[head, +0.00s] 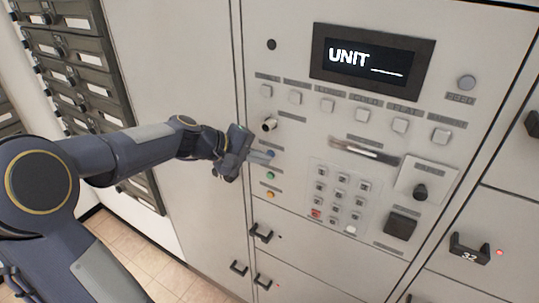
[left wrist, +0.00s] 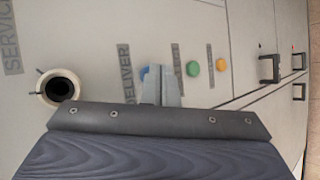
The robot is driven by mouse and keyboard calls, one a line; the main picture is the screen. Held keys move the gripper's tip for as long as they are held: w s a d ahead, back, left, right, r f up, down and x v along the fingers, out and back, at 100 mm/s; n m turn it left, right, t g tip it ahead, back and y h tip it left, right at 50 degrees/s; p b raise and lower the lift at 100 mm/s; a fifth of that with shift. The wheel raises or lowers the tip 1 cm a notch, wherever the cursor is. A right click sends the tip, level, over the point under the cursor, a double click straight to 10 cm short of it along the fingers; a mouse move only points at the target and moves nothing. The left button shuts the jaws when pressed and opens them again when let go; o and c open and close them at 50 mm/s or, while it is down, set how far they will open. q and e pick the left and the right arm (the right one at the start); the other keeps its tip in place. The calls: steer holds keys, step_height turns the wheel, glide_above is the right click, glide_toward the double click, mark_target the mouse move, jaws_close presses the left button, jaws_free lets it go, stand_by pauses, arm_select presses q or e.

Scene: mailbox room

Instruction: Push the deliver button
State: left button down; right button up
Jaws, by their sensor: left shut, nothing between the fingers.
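The blue deliver button (left wrist: 144,73) sits beside the "DELIVER" label (left wrist: 126,75) in the left wrist view, partly hidden behind my fingers. In the head view it is a small blue spot (head: 271,154) at the fingertips. My left gripper (head: 266,155) is shut and empty, its tips pointing at the panel right at the button. In the left wrist view the closed fingers (left wrist: 161,72) overlap the button's edge. I cannot tell whether they touch it. My right gripper is in neither view.
A green button (head: 270,176) and an orange button (head: 270,193) lie below. A key lock (head: 269,125) sits above. A keypad (head: 338,195) is to the right, under a screen reading "UNIT" (head: 372,61). Black handles (head: 261,233) stick out below.

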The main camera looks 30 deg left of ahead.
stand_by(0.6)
arm_select(q)
steer(key=shift+s+b, duration=0.4)
steer(key=shift+s, duration=0.3)
steer(key=shift+s+a+b, duration=0.15)
steer(key=shift+s+b, duration=0.3)
steer(key=shift+s, duration=0.8)
steer(key=shift+s+a+b, duration=0.1)
steer(key=shift+s+b, duration=0.35)
steer(key=shift+s, duration=0.8)
